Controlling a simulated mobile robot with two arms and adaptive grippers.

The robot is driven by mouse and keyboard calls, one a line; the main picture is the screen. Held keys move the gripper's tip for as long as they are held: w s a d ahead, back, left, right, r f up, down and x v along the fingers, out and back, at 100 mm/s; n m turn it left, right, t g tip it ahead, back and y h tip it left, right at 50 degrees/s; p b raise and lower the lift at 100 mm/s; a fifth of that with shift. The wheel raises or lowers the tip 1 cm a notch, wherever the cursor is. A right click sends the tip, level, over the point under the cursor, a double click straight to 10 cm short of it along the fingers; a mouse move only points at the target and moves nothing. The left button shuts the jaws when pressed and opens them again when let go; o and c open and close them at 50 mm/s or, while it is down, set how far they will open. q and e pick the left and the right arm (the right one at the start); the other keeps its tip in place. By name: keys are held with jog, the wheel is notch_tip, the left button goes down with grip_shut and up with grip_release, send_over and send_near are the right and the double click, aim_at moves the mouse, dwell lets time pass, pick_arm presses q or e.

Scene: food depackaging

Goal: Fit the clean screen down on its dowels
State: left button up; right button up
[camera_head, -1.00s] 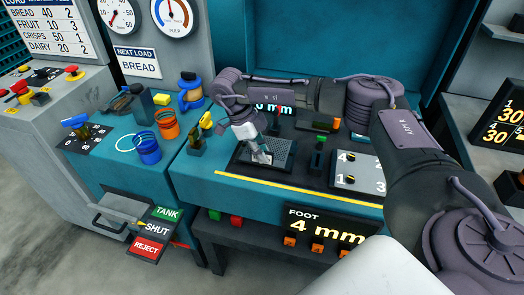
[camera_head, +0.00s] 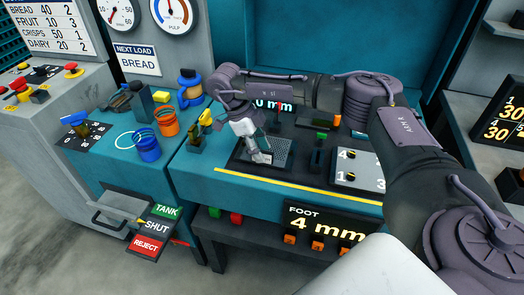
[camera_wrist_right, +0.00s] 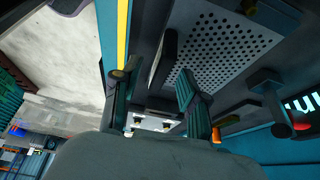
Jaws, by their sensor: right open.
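The clean screen is a grey perforated plate (camera_head: 279,147) on the dark bed of the teal bench, in the head view. It shows larger in the right wrist view (camera_wrist_right: 222,52), with a dark raised bar (camera_wrist_right: 163,58) along its near side. My right gripper (camera_head: 261,158) is low over the left part of the plate and hides some of it. In the wrist view its two fingers (camera_wrist_right: 153,92) are spread apart, with the bar's end near the gap between them. The dowels cannot be made out, nor whether the plate is seated. My left gripper is not in view.
A numbered plate (camera_head: 357,172) and a green-topped post (camera_head: 321,136) stand right of the screen. A yellow-handled lever (camera_head: 204,119) stands left. A yellow line (camera_head: 290,187) marks the bench's front.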

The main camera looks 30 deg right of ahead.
jog(key=v, duration=1.1)
